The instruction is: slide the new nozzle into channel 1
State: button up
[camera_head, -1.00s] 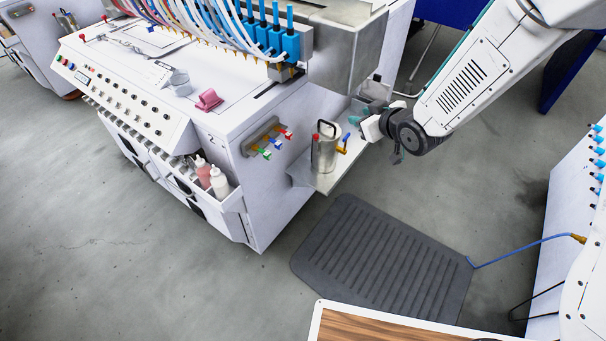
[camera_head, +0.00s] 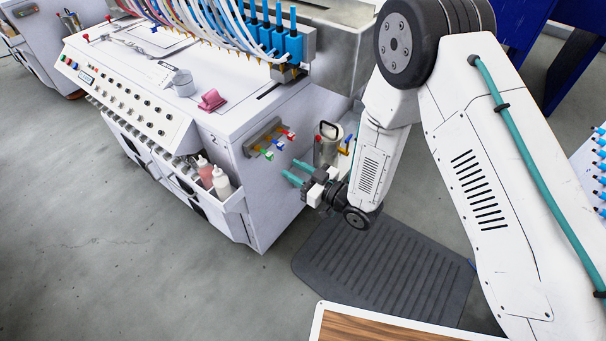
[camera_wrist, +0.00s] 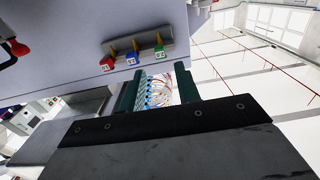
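Three coloured nozzle pieces, red (camera_head: 291,135), blue-white (camera_head: 279,145) and green (camera_head: 267,154), sit on a small rack (camera_head: 262,132) on the white machine's end face. The wrist view shows the same red (camera_wrist: 107,64), blue (camera_wrist: 132,58) and green (camera_wrist: 159,51) pieces. Which one is the new nozzle I cannot tell. My gripper (camera_head: 290,168) is open and empty, just below the rack and apart from it. Its teal fingers show spread in the wrist view (camera_wrist: 158,88). A row of blue nozzle bodies (camera_head: 292,46) with tubes stands on the gantry; channel 1 is not identifiable.
Bottles (camera_head: 221,182) sit in a bin at the machine's corner. A pink block (camera_head: 211,99) and a grey cup (camera_head: 182,83) are on top. A dark mat (camera_head: 385,265) lies on open floor.

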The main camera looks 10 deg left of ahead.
aim_at(272, 157)
jog(key=shift+x, duration=3.55)
grip_shut()
jog(key=shift+r, duration=0.25)
jog(key=shift+d, duration=0.1)
jog(key=v, duration=0.6)
jog(key=shift+s+d, duration=0.1)
